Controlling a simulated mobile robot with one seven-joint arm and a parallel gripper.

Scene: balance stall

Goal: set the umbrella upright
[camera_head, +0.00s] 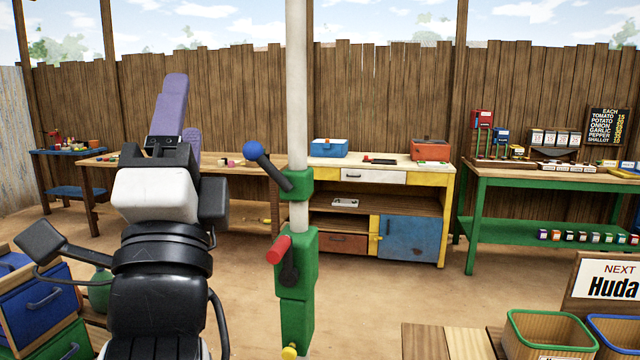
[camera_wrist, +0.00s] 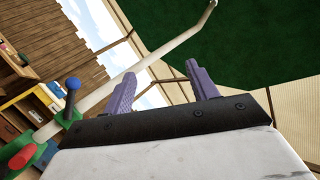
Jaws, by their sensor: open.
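The umbrella's white pole (camera_head: 297,100) stands right of my gripper in the head view and looks close to vertical there. It carries a green upper collar (camera_head: 295,181) with a blue-knobbed lever (camera_head: 253,151), and a green lower housing (camera_head: 296,270) with a red handle (camera_head: 279,249). A yellow knob (camera_head: 289,352) sits low down. In the wrist view the pole (camera_wrist: 95,97) runs diagonally toward a green canopy-like sheet (camera_wrist: 240,40), with a bend near its top end. The pole's base is out of view. My gripper (camera_head: 182,108) is open and empty, with purple fingers (camera_wrist: 160,75), apart from the pole.
A yellow-framed workbench (camera_head: 445,220) and a wooden table (camera_head: 95,162) stand behind. A green table (camera_head: 500,184) is at the right. A planked top (camera_head: 425,342) and bins (camera_head: 515,330) are at the front right; drawers (camera_head: 45,295) are at the left.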

